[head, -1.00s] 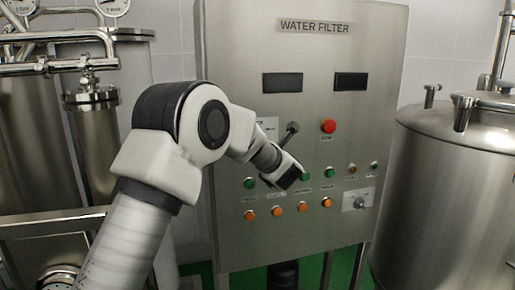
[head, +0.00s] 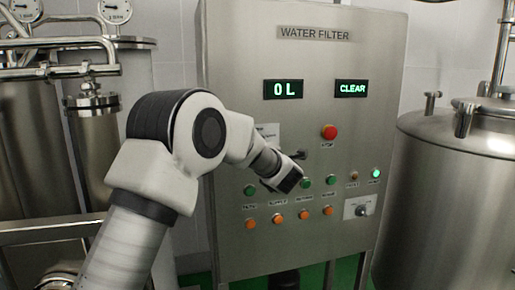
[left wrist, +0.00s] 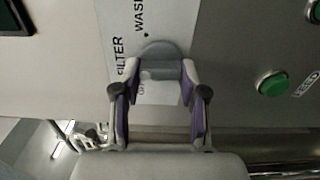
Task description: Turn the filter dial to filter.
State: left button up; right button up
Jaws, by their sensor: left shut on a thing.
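The filter dial (left wrist: 160,52) is a grey round knob in the left wrist view. Its white label plate reads FILTER on the left side and WASH above; other print is partly covered. My left gripper (left wrist: 158,75) is shut on the dial, one purple-padded finger on each side. Where the dial's mark points is hidden by the fingers. In the head view my left gripper (head: 289,172) is at the WATER FILTER panel (head: 350,245), and my arm hides most of the dial. Part of the label plate (head: 268,131) shows beside my wrist. My right gripper is not in view.
The panel's displays read 0 L (head: 283,89) and CLEAR (head: 351,88). A red stop button (head: 329,132), green and orange buttons, a lit green lamp (head: 376,173) and a small switch (head: 362,211) surround the gripper. A steel tank (head: 455,190) stands right, pipework left.

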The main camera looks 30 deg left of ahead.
pick_arm(q)
jog(key=shift+r, duration=0.4)
jog(key=o, duration=0.9)
jog(key=shift+o, duration=1.2)
jog(key=shift+w+f, duration=0.1)
jog(key=v, duration=1.1)
jog(key=shift+s+d+f, duration=0.2)
jog(key=shift+s+d, duration=0.05)
jog(key=shift+s, duration=0.05)
jog(key=shift+a, duration=0.1)
jog(key=shift+f, duration=0.1)
